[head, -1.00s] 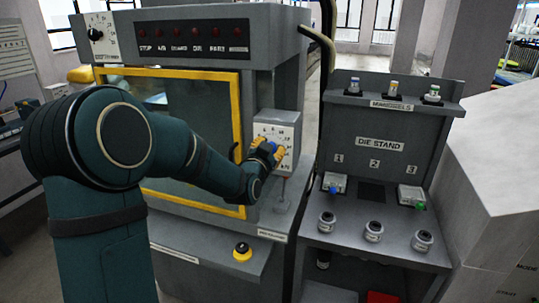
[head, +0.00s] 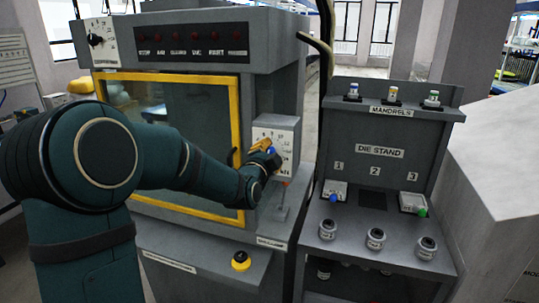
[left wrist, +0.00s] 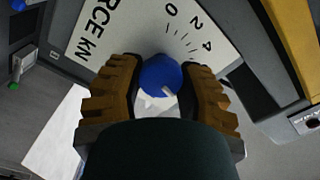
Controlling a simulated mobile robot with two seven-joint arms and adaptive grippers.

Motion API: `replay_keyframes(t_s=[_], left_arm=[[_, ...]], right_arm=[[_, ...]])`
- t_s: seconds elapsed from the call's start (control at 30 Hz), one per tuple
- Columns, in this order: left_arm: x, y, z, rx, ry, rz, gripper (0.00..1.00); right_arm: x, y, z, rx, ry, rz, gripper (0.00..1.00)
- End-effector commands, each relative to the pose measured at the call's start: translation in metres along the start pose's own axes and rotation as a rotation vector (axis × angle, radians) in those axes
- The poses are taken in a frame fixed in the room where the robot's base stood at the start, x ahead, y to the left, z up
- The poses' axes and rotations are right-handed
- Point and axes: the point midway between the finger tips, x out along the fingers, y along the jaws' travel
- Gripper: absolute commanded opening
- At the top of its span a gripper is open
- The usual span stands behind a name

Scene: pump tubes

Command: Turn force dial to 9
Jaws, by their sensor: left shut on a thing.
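The force dial is a blue round knob (left wrist: 161,76) with a white pointer mark, on a white scale plate (left wrist: 105,40) lettered "RCE kN". The numbers 0, 2 and 4 show in the left wrist view; the rest of the scale is hidden. My left gripper (left wrist: 160,85) is shut on the knob, with one ribbed yellow-brown finger on each side. In the head view the left gripper (head: 265,150) is at the front of the grey dial box (head: 277,125), and a bit of blue shows between its fingers. My right gripper is not in view.
A machine with a yellow-framed window (head: 234,115) stands left of the dial box. A small lever (head: 282,203) is below the box. A die stand (head: 380,152) with mandrels and dies stands to the right.

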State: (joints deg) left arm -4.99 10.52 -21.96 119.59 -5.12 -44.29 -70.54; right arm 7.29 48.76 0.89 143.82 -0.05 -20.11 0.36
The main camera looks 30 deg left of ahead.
Motion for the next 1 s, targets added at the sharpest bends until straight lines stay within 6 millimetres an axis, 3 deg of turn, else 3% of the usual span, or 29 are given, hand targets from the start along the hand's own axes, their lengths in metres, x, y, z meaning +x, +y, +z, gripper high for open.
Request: replay_keyframes(t_s=[0.5, 0.53, 0.6, 1.0], left_arm=[[0.0004, -0.0015, -0.0009, 0.020, 0.002, -0.004, 0.02], [0.0004, -0.0015, -0.0010, 0.020, 0.002, -0.004, 0.43], [0.0004, -0.0014, -0.0009, 0.020, 0.002, -0.004, 0.68], [-0.0044, -0.0007, -0.0003, 0.019, 0.001, -0.002, 0.69]], right_arm=[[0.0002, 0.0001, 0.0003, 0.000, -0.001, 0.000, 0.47], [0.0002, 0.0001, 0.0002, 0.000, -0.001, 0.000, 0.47], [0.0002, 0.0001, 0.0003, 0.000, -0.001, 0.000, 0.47], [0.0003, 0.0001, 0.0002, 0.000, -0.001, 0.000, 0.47]])
